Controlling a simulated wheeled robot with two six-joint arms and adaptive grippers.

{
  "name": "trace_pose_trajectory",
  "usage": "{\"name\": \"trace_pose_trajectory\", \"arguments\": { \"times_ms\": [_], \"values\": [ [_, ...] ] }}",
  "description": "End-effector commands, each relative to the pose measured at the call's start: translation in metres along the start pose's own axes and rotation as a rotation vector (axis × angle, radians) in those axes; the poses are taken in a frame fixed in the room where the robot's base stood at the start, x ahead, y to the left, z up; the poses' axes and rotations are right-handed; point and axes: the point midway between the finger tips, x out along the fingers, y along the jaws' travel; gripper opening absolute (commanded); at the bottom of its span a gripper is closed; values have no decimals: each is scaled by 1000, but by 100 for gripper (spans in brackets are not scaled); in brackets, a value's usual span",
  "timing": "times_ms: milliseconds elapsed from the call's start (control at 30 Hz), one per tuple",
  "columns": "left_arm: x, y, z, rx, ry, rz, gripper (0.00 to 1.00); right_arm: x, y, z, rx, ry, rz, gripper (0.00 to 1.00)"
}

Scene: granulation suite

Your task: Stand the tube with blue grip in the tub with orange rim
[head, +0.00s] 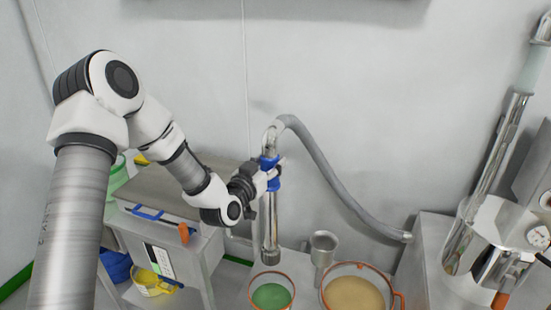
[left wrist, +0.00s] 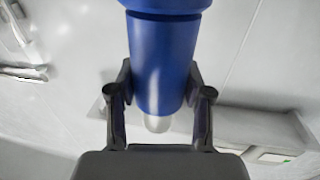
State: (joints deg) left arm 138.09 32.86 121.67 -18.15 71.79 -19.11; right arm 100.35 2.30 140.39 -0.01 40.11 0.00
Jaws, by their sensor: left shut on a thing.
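My left gripper (head: 268,176) is shut on the blue grip of a steel tube (head: 269,225). The tube hangs upright, and a grey hose (head: 325,165) runs from its curved top. Its lower end is just above the rim of a smaller round tub with green contents (head: 271,296) in the picture; I cannot tell whether it is over or behind it. A larger tub with orange rim (head: 396,300) holds tan powder, right of the tube. The smaller tub's rim is also orange. In the left wrist view the blue grip (left wrist: 163,65) sits between both fingers. My right gripper is not in view.
A steel funnel-like cup (head: 323,241) stands between the tubs at the back. The hose ends at a steel cabinet (head: 425,250) with shiny vessels (head: 480,235) at right. A grey cart (head: 165,190) with tools stands at left. The wall is close behind.

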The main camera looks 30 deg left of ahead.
Motion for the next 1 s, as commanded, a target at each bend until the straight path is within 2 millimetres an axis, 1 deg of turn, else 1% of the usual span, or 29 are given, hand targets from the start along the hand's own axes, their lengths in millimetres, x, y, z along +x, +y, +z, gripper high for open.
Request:
{"name": "trace_pose_trajectory", "arguments": {
  "times_ms": [33,300,400,1000],
  "values": [
    [0,0,9,1,1,0,0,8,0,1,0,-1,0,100],
    [0,0,29,1,2,-1,0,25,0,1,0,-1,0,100],
    [0,0,47,1,1,-1,0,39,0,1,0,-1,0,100],
    [0,0,130,1,1,0,0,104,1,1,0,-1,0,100]
  ]
}}
